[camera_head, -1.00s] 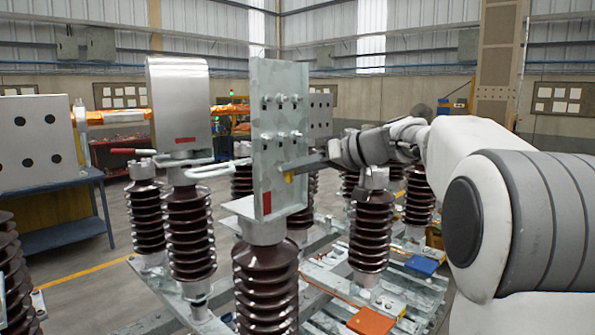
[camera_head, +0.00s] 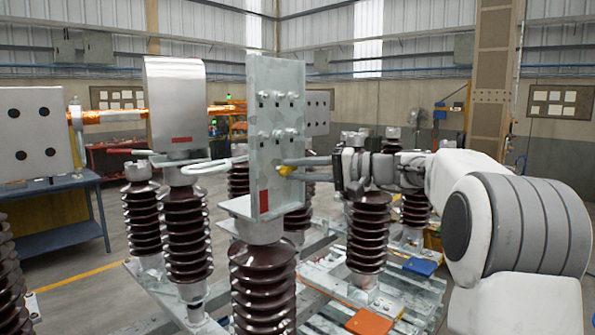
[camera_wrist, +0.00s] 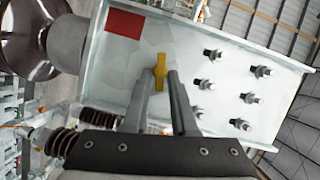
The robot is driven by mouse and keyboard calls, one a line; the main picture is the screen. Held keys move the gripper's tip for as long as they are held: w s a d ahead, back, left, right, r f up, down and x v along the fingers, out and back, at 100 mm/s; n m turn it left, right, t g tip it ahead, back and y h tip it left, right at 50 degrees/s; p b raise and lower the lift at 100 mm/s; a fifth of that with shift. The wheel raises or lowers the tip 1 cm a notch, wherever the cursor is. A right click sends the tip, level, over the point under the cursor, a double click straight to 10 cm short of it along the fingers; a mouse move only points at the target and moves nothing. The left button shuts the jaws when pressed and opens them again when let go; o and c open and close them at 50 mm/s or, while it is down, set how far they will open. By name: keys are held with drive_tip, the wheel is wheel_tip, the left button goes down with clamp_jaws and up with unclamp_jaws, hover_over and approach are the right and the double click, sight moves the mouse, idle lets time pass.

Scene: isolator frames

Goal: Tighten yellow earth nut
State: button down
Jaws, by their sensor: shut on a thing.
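The yellow earth nut (camera_head: 286,171) sits low on the face of an upright grey metal plate (camera_head: 258,140). In the wrist view the nut (camera_wrist: 160,69) is a narrow yellow wing piece lying between my two fingertips. My gripper (camera_head: 304,162) reaches in from the right, its fingers at the plate's lower part. In the wrist view my gripper (camera_wrist: 160,76) is shut on the nut, the fingers on either side of it. The exact contact at the tips is small and hard to see.
Several bolts (camera_wrist: 249,97) stick out of the plate beyond the nut. A red square (camera_wrist: 124,23) marks the plate's corner. A brown ribbed insulator (camera_head: 262,285) carries the plate. More insulators (camera_head: 369,235) stand close under and around my arm.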

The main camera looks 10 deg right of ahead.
drive_tip(key=m, duration=0.2)
drive_tip(key=m+y+b, duration=0.1)
drive_tip(key=m, duration=0.1)
drive_tip(key=shift+f+t, duration=0.35)
drive_tip(key=shift+t, duration=0.05)
drive_tip(key=m, duration=0.1)
drive_tip(key=m+t, duration=0.1)
drive_tip(key=m, duration=0.1)
drive_tip(key=m+y, duration=0.1)
drive_tip(key=m, duration=0.1)
drive_tip(key=shift+f+t+b, duration=0.25)
drive_tip(key=shift+t+b, duration=0.05)
drive_tip(key=shift+t, duration=0.1)
drive_tip(key=shift+s+a+f+m+t+h+p, duration=0.25)
drive_tip(key=shift+m+t, duration=0.65)
drive_tip(key=shift+m, duration=1.25)
drive_tip(key=shift+a+r+m+t+h+p, duration=0.1)
drive_tip(key=shift+m+t+h, duration=0.6)
drive_tip(key=shift+m, duration=1.4)
drive_tip(key=shift+s+a+f+m+t+h+p, duration=0.15)
drive_tip(key=shift+m+t, duration=0.95)
drive_tip(key=shift+m, duration=1.05)
drive_tip(key=c, duration=0.7)
unclamp_jaws()
drive_tip(key=shift+c, duration=0.2)
